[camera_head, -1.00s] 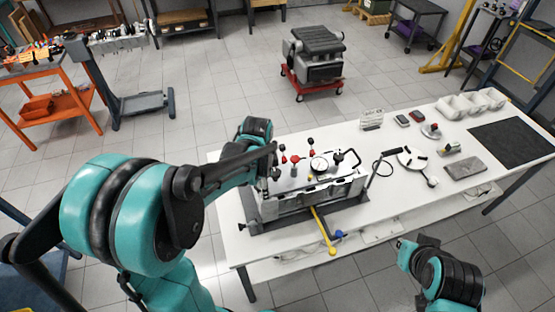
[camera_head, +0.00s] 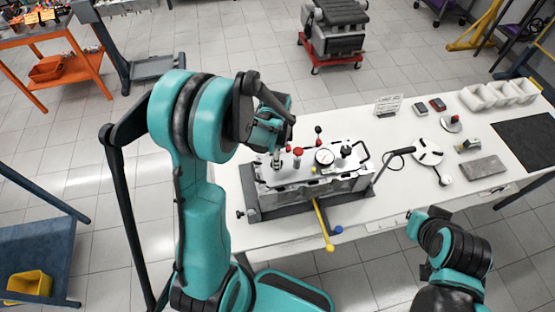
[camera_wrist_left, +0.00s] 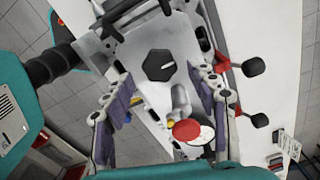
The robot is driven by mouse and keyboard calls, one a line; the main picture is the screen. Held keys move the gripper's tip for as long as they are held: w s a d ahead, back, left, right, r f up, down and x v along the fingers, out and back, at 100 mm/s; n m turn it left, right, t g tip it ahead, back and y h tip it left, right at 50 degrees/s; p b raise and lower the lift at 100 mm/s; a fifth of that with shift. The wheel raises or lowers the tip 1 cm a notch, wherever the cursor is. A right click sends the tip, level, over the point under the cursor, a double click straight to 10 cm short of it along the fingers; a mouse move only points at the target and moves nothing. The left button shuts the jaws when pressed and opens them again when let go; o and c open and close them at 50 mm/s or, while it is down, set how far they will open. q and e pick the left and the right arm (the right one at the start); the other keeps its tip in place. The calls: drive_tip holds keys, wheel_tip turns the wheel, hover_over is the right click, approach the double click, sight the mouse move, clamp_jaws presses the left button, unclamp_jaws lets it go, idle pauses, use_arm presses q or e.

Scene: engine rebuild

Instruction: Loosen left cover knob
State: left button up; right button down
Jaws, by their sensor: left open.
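The engine cover fixture (camera_head: 315,182) stands on the white table. In the left wrist view a black six-sided knob with a white line (camera_wrist_left: 158,65) sits on the pale cover, between the two spread fingers of my left gripper (camera_wrist_left: 165,100). The gripper is open, with gaps on both sides of the knob. In the head view my left gripper (camera_head: 276,158) points down over the fixture's left end and hides that knob. Another black knob (camera_head: 346,149) stands on the right part of the cover. My right arm shows at the lower right; its fingers do not show.
A red-topped knob (camera_head: 298,152) and a round gauge (camera_head: 324,157) sit close beside my left gripper. A yellow-handled bar (camera_head: 324,228) sticks out over the table's front edge. A white disc (camera_head: 427,152), a grey block (camera_head: 482,167) and white bins (camera_head: 498,94) lie to the right.

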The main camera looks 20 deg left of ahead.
use_arm(q)
drive_tip(key=shift+f, duration=1.25)
drive_tip(key=c, duration=1.2)
drive_tip(key=shift+o, duration=0.2)
